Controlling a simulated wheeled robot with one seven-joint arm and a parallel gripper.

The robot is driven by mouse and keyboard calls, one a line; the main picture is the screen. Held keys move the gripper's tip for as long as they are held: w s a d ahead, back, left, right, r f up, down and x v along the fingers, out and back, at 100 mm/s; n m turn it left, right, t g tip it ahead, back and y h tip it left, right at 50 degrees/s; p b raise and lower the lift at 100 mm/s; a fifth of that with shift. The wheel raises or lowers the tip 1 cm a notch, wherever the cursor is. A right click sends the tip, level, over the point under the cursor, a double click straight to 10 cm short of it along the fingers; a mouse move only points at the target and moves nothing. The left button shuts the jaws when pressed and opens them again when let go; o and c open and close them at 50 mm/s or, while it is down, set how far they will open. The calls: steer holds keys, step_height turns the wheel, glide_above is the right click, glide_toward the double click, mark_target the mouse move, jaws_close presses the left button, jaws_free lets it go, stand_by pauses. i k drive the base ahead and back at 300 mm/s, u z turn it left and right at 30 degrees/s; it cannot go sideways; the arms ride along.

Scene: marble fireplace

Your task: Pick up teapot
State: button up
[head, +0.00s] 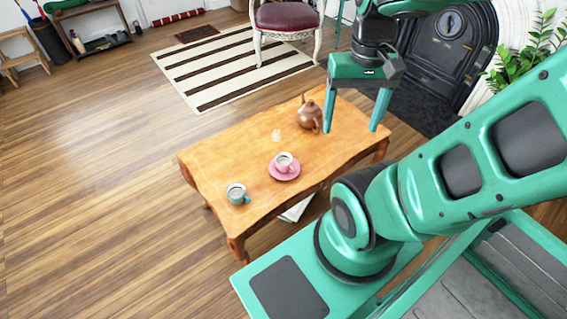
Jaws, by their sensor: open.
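The teapot (309,118) is brown and copper-like, and stands upright toward the far end of the wooden table (225,155). My gripper (351,129) points down with its two teal fingers spread wide and nothing between them. In the head view its left finger overlaps the teapot's right edge. I cannot tell whether that finger touches the teapot or is only in front of it. The teapot's right edge is partly hidden by the finger.
A pink cup (284,160) sits on a pink saucer (284,174) mid-table. A teal mug (237,193) stands near the front left corner, and a small clear item (276,135) lies near the teapot. A chair (287,20) and stove (447,45) stand behind. Floor at left is free.

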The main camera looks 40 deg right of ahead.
mark_target(308, 120)
steer(key=z, duration=1.75)
steer(key=i, duration=0.85)
steer(key=u, duration=1.05)
